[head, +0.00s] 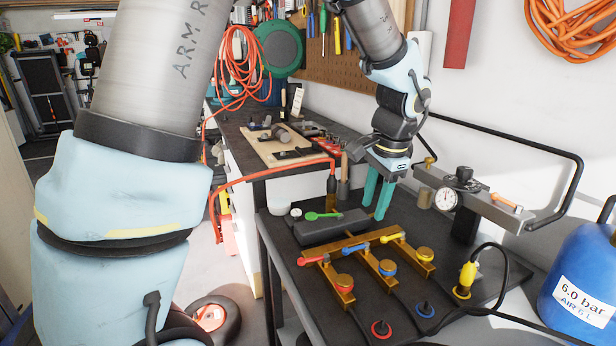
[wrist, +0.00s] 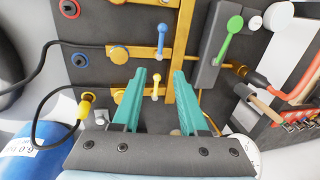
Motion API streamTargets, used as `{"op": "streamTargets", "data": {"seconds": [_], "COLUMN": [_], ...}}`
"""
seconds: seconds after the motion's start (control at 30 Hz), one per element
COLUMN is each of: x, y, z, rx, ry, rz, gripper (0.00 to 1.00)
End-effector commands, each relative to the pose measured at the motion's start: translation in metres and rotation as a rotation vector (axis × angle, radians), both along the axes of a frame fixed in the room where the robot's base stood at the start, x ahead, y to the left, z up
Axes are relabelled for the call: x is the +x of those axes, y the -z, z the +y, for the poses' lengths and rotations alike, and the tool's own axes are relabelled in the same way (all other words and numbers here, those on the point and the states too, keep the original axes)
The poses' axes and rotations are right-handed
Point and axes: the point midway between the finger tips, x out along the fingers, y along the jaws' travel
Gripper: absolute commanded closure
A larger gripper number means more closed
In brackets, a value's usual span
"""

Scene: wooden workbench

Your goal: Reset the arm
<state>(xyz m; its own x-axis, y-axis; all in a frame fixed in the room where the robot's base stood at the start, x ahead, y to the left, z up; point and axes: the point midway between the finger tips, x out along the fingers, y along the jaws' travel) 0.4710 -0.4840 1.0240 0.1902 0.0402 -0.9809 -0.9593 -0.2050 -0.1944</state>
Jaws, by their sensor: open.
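My arm reaches over the black bench from the upper middle of the head view. My gripper (head: 378,200) has teal fingers pointing down, set apart with nothing between them. In the wrist view my gripper (wrist: 157,78) is also open and empty. It is above the brass manifold (head: 369,269), behind the valve with the yellow lever (head: 392,238). Whether the fingertips touch anything cannot be told. The blue lever (head: 356,249) and red lever (head: 313,260) are on the same manifold. A green lever (head: 323,215) is on the dark grey block to the left.
A pressure gauge (head: 446,200) stands on the right, below a black tube rail. A blue air tank (head: 583,275) is at the far right. A black cable with a yellow plug (head: 467,273) loops at the front right. An orange hose and tools lie on the farther bench.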

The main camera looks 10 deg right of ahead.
Motion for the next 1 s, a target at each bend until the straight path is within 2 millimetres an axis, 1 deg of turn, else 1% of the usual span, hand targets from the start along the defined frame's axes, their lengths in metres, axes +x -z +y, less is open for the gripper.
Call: {"op": "streamTargets", "data": {"seconds": [0.07,0.17,0.27,0.3,0.37,0.4,0.47,0.5,0.6,0.7,0.8,1.0], "x": [0.005,0.017,0.030,0.033,0.033,0.031,0.026,0.021,0.007,-0.004,-0.010,-0.011], "y": [0.001,0.004,0.010,0.012,0.017,0.020,0.024,0.027,0.032,0.036,0.038,0.038], "z": [0.011,0.046,0.104,0.130,0.170,0.194,0.227,0.247,0.285,0.308,0.319,0.321], "rx": [-0.005,-0.026,-0.063,-0.082,-0.112,-0.132,-0.160,-0.178,-0.215,-0.240,-0.254,-0.256], "ry": [-0.034,-0.148,-0.341,-0.431,-0.573,-0.667,-0.798,-0.882,-1.053,-1.168,-1.230,-1.240], "rz": [0.004,0.015,0.032,0.038,0.044,0.047,0.048,0.047,0.042,0.036,0.032,0.032], "gripper": [0.57,0.57,0.57,0.57,0.57,0.57,0.57,0.57,0.57,0.57,0.57,0.57]}}
